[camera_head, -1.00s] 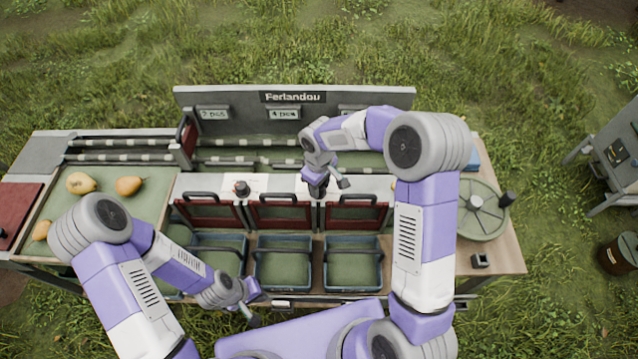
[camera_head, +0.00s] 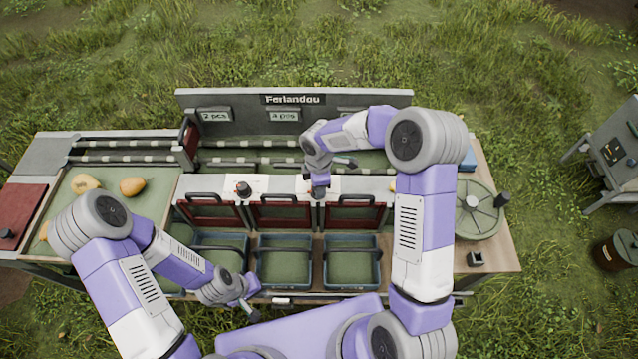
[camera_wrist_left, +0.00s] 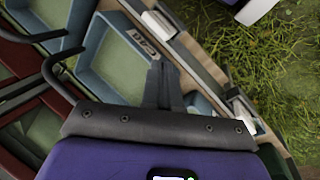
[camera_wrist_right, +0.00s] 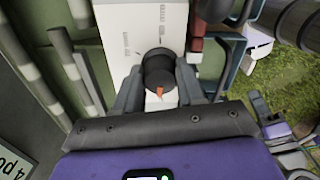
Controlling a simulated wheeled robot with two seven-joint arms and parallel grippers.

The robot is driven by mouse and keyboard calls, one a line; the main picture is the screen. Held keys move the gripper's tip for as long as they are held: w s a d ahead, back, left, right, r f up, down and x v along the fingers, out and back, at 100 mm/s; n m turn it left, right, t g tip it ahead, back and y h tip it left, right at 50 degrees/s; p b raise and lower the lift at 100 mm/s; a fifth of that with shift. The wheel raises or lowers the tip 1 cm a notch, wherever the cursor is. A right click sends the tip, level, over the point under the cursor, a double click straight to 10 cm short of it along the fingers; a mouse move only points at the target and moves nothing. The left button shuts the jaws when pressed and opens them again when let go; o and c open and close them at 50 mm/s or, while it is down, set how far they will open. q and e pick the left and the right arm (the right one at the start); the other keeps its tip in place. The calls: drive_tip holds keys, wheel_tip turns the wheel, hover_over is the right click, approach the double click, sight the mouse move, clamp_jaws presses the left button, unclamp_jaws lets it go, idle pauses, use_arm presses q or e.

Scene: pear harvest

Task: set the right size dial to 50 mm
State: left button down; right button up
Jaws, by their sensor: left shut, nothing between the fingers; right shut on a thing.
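The right size dial (camera_wrist_right: 158,70) is a dark round knob with an orange pointer, on a white plate (camera_wrist_right: 143,22) with small scale marks. My right gripper (camera_wrist_right: 158,82) is shut on this knob, one finger on each side. In the right wrist view the orange pointer faces down toward my gripper; the scale numbers are too small to read. In the head view my right gripper (camera_head: 320,190) hides most of the dial. My left gripper (camera_head: 250,310) is shut and empty near the bench's front edge; its closed fingers show in the left wrist view (camera_wrist_left: 163,82).
The left size dial (camera_head: 243,189) stands on its own white plate. Red gates (camera_head: 286,215) with dark handles and blue crates (camera_head: 283,238) lie in front of the dials. Pears (camera_head: 132,187) rest on the tray at left. A round green disc (camera_head: 470,222) with a crank is at right.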

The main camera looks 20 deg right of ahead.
drive_tip(key=shift+w+n, duration=0.1)
drive_tip(key=shift+n, duration=0.5)
drive_tip(key=o, duration=0.8)
wheel_tip(320, 180, up, 8)
drive_tip(key=shift+f+p, duration=0.15)
drive_tip(key=shift+p, duration=0.35)
